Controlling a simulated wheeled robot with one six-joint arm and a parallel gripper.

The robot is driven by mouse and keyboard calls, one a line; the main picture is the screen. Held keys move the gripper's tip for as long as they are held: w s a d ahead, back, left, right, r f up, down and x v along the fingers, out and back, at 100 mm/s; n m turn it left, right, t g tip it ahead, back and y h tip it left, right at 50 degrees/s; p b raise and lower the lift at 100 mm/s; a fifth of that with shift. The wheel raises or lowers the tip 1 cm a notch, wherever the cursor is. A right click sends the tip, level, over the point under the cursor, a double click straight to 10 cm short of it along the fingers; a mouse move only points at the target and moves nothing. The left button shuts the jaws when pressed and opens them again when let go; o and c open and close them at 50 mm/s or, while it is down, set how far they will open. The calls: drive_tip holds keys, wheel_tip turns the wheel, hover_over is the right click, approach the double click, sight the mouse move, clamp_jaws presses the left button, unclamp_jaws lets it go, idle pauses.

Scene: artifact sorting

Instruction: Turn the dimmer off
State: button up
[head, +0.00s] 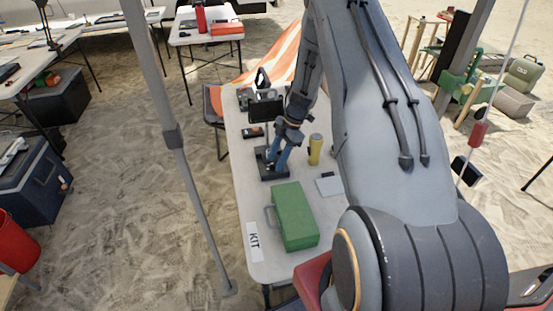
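A dark, flat base (268,174) sits on the white table, with a black panel (266,113) on a thin stem rising behind it. I cannot make out which part is the dimmer, nor its knob or setting. My gripper (277,163) points down at this base, its blue fingers at or just above the base's top. Whether they touch anything is too small to tell. The fingers and wrist hide part of the base, and the gap between the fingers is unclear.
On the white table (246,185) stand a green case (294,216), a yellow cylinder (315,149), a pale pad (329,185), a small dark device (255,132) and a KIT label (254,241). A grey pole (170,130) rises left of the table.

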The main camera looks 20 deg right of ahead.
drive_tip(key=b+v, duration=0.2)
drive_tip(key=v, duration=0.5)
drive_tip(key=shift+r+b, duration=0.4)
drive_tip(key=shift+d, duration=0.15)
